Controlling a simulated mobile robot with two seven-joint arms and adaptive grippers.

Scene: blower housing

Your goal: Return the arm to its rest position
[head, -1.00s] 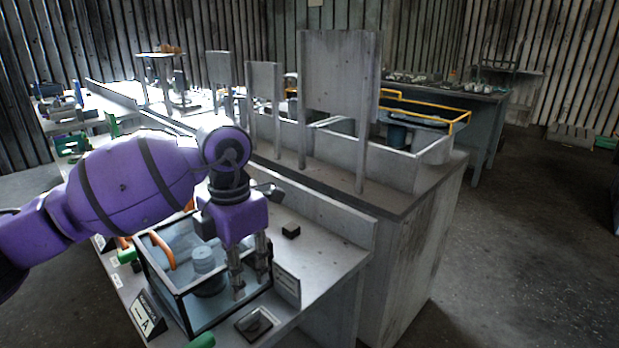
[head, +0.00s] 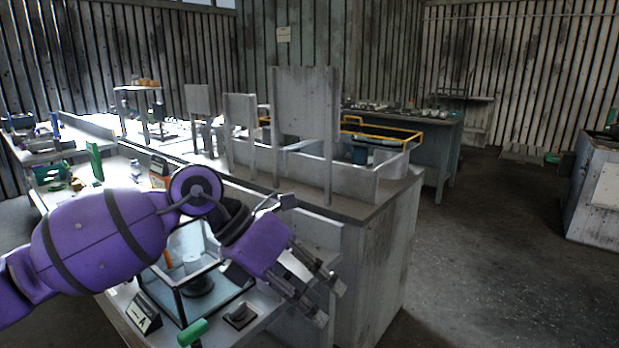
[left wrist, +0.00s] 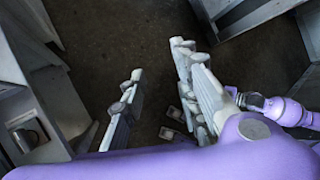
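My left arm (head: 105,238) is bent over the near bench in the head view. My left gripper (head: 328,304) points down to the right, past the bench's edge. It is apart from everything around it. In the left wrist view its two fingers (left wrist: 158,62) are spread with an empty gap, and dark floor shows between them. Another purple arm part of mine (left wrist: 285,108) shows at the right there, with grey gripper parts partly hidden behind a left finger. My right gripper's opening is unclear, and it does not show in the head view.
A glass-sided case (head: 180,303) with a pale jar inside stands on the near bench, below my forearm. Beside it are a sign marked A (head: 143,313), a green handle (head: 192,332) and a small dark block (head: 240,317). A grey cabinet (head: 375,265) stands close right; open floor (head: 500,250) lies beyond.

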